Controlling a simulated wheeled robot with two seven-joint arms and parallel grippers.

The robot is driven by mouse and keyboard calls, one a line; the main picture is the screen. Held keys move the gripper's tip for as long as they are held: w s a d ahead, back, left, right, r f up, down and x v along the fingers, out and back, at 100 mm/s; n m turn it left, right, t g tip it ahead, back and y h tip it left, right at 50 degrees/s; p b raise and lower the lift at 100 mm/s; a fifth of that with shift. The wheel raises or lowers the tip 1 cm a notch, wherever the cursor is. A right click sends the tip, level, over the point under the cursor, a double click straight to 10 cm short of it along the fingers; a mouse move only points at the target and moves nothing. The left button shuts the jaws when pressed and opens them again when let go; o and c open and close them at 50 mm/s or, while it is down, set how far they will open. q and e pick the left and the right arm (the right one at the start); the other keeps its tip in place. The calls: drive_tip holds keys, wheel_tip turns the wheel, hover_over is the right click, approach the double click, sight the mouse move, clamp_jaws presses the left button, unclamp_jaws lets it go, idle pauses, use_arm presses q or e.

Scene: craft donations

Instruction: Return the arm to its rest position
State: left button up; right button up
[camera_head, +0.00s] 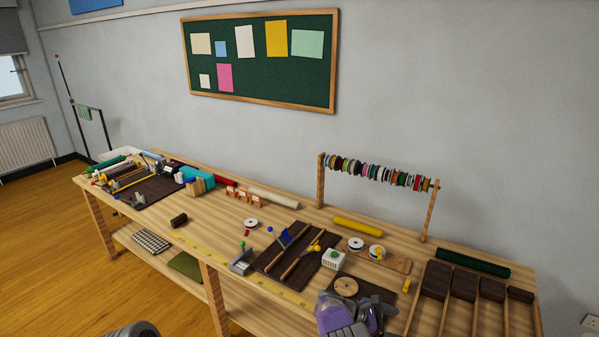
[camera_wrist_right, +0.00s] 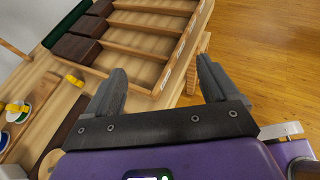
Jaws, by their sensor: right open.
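My right gripper (camera_head: 368,316) is at the bottom of the head view, over the front edge of the workbench (camera_head: 225,240), with its purple body partly cut off. In the right wrist view its two grey fingers (camera_wrist_right: 162,70) stand wide apart with nothing between them. Beyond the fingers is a wooden tray with long compartments (camera_wrist_right: 150,38) and, to its right, open floor. My left gripper does not show; only a rounded grey part of mine is at the bottom left of the head view.
Close to my right gripper lie a dark mat with a round wooden disc (camera_head: 346,286) and the compartment tray holding dark brown blocks (camera_head: 465,284). A spool rack (camera_head: 380,172) stands at the back. Tools and dark boards (camera_head: 298,250) lie at the middle of the bench.

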drive_tip(key=s+f+m+g+y+b, duration=0.1)
drive_tip(key=s+f+g+y, duration=0.2)
drive_tip(key=f, duration=0.9)
drive_tip(key=s+a+f+m+y+b, duration=0.45)
drive_tip(key=s+f+y, duration=0.35)
drive_tip(key=s+f, duration=0.6)
use_arm(q)
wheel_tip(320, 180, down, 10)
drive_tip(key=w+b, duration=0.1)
drive_tip(key=b, duration=0.3)
use_arm(e)
drive_tip(key=s+a+f+m+t+y, duration=0.3)
drive_tip(key=s+a+m+y, duration=0.3)
drive_tip(key=s+a+m, duration=0.5)
drive_tip(key=shift+a+f+m+t, duration=0.4)
drive_tip(key=shift+a+f+m, duration=0.2)
drive_tip(key=shift+m, duration=1.35)
